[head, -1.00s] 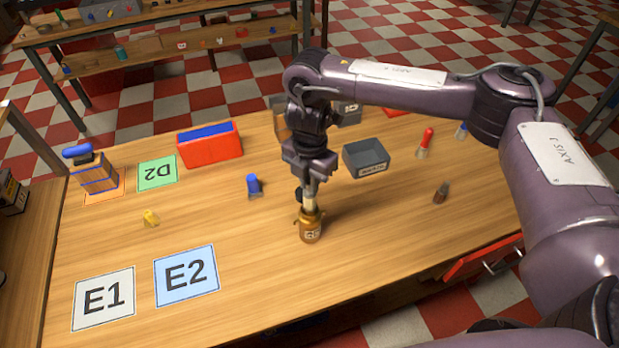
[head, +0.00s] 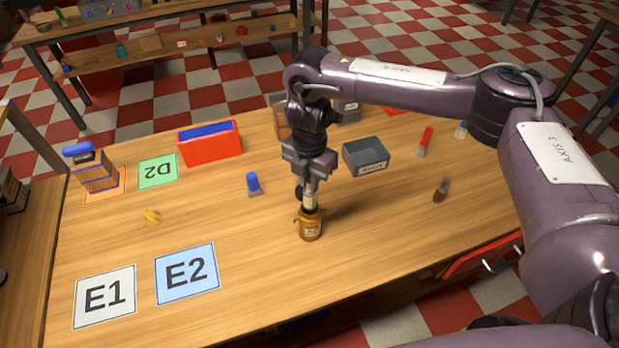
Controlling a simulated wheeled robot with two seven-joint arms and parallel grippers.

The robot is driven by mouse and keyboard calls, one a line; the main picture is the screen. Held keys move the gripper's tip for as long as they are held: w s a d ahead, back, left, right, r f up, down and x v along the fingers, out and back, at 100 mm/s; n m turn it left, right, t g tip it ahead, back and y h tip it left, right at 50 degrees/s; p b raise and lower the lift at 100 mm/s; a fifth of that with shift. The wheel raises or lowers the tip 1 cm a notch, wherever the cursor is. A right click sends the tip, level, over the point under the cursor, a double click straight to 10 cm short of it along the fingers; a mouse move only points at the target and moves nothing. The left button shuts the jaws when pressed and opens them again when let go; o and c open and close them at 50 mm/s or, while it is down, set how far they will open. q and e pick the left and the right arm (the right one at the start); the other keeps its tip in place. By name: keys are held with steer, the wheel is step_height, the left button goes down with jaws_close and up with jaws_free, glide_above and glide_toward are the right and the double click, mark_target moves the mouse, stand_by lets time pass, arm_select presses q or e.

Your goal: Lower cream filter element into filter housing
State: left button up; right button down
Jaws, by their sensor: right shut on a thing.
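The filter housing (head: 310,228) is an amber-brown cup standing upright on the wooden table, near its middle. The cream filter element (head: 310,201) is upright between the fingers of my right gripper (head: 309,190), directly above the housing. Its lower part is hidden by the housing rim, so it appears to be partly inside; the exact depth cannot be told. My right gripper points straight down and is shut on the element. My left gripper is not in view.
A dark grey bin (head: 366,157) stands right of my right gripper, and a red box (head: 210,144) is at the back left. A blue-topped part (head: 254,184) stands left of the housing. Cards E1 (head: 105,296) and E2 (head: 187,273) lie front left.

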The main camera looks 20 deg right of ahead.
mark_target(309, 196)
steer(key=shift+f, duration=0.2)
stand_by(0.4)
steer(key=shift+f+b, duration=1.75)
steer(key=shift+f, duration=1)
steer(key=shift+f, duration=0.15)
steer(key=c, duration=1.3)
jaws_free()
step_height(309, 196, up, 8)
steer(key=shift+f, duration=0.1)
